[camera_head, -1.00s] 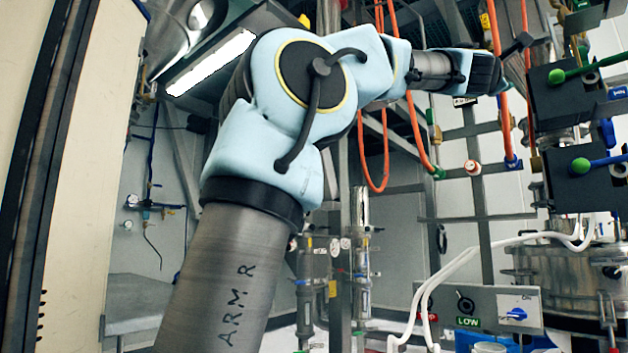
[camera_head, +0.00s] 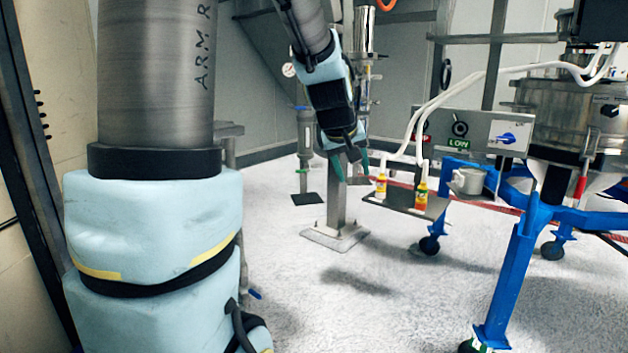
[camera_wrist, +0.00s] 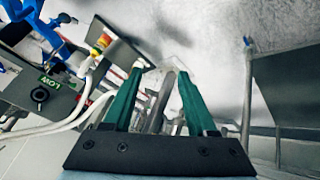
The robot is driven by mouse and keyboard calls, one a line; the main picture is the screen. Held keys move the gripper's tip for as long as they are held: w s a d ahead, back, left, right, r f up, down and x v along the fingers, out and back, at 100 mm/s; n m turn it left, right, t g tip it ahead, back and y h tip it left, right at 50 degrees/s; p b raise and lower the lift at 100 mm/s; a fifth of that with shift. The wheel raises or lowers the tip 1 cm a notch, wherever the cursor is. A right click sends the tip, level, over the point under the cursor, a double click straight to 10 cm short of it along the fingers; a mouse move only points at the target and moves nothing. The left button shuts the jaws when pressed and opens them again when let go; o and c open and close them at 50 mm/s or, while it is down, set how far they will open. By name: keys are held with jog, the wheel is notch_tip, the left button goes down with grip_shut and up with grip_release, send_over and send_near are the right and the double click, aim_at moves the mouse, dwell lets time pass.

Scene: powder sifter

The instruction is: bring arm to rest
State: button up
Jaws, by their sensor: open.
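My arm hangs down in the head view, with its large padded links on the left and the forearm near the top middle. My gripper (camera_head: 350,166) points downward above the floor, left of the small shelf of the blue-framed machine. In the wrist view my gripper (camera_wrist: 158,80) shows two green fingers spread apart with nothing between them. Past the fingers are a metal post and the pale floor.
A control box marked LOW (camera_head: 458,144) and a blue wheeled frame (camera_head: 508,270) stand at the right. Two small bottles (camera_head: 420,195) stand on the shelf (camera_head: 403,205). A metal post (camera_head: 337,200) rises behind my gripper. The speckled floor in the middle is clear.

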jog(key=s+a+f+m+g+y, duration=0.25)
jog(key=s+a+f+g, duration=0.25)
jog(key=s+a+f, duration=1)
notch_tip(320, 180, up, 23)
jog(key=s+p, duration=0.1)
jog(key=p, duration=2)
jog(key=shift+s+a, duration=0.15)
jog(key=shift+s, duration=0.05)
